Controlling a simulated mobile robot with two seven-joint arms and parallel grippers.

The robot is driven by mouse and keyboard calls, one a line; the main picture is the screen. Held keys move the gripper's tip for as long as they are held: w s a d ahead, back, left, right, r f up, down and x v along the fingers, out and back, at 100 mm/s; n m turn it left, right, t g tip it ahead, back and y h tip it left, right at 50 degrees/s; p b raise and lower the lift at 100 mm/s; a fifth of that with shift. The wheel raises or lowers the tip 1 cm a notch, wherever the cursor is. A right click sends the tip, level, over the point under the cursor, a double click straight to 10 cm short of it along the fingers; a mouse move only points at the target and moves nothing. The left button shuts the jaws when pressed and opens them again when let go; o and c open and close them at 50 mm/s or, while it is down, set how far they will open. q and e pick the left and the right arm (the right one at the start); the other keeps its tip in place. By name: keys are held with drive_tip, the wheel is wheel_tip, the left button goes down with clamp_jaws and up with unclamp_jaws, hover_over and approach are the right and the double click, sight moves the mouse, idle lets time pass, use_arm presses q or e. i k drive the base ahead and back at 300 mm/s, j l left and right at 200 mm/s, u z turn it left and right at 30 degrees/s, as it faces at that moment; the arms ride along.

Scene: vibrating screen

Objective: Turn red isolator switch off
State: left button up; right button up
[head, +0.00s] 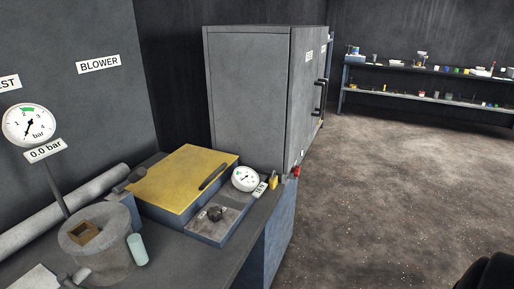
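A small red part (297,171), which looks like the red isolator switch, sits at the front lower corner of the grey cabinet (248,95), just past the bench end. It is small and seen from the side, so its handle position cannot be told. A small yellow part (273,181) is just left of it. My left gripper is not in view. A black rounded shape at the lower right corner seems to be part of my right arm; no gripper fingers show, and nothing of mine is near the red part.
The bench (190,262) holds a yellow-lidded box (180,180), a dial gauge (245,179), a grey bucket-like vessel (95,245) and a pale cylinder (138,249). A larger gauge (29,125) stands left. Shelves (430,98) line the back. The floor (385,200) right of the cabinet is open.

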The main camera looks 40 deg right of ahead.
sight(297, 171)
drive_tip(key=z, duration=1.25)
